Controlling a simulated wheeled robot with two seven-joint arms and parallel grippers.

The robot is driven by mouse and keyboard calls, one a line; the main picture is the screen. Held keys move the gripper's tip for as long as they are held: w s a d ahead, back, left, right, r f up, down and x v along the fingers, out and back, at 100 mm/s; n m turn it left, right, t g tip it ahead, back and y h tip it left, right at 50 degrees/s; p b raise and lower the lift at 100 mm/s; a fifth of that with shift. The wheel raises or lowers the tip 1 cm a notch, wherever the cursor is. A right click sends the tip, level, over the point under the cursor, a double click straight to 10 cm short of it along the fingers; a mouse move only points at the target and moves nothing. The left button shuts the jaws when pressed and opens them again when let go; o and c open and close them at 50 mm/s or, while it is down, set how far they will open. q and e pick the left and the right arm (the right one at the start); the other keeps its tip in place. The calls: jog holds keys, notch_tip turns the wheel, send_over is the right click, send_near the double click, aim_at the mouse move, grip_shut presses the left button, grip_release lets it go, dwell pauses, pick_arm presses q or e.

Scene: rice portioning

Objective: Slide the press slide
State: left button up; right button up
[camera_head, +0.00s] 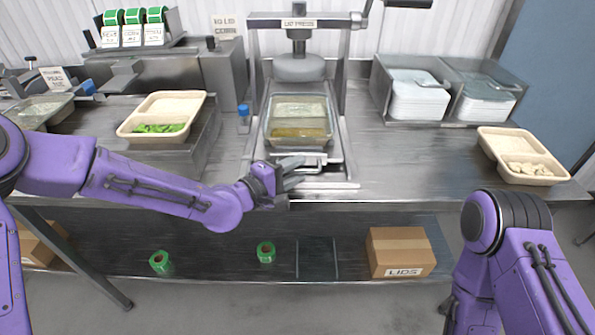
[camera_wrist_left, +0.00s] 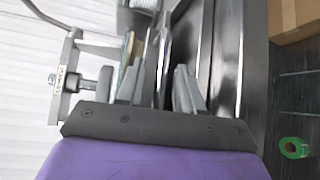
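The lid press (camera_head: 297,68) stands at the back centre, with its grey press slide (camera_head: 337,160) running forward under the head. A filled, covered tray (camera_head: 298,112) sits on the slide, in front of the press head. A metal handle (camera_head: 314,163) is at the slide's front end. My left gripper (camera_head: 296,172) is at the handle, at the front left of the slide. In the left wrist view its fingers (camera_wrist_left: 158,90) are apart, with a dark bar showing between them; I cannot tell whether they touch it. My right gripper (camera_head: 452,310) hangs low at the right, mostly hidden by its arm.
A two-part tray with green food (camera_head: 163,128) stands left, and another with pale food (camera_head: 530,170) right. Lid bins (camera_head: 418,90) are behind. A small blue-capped bottle (camera_head: 244,116) stands beside the press. The counter right of the slide is clear. A carton (camera_head: 400,251) is below.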

pick_arm(q)
jog(key=v, duration=1)
jog(key=shift+s+b, duration=0.2)
jog(key=shift+b, duration=0.15)
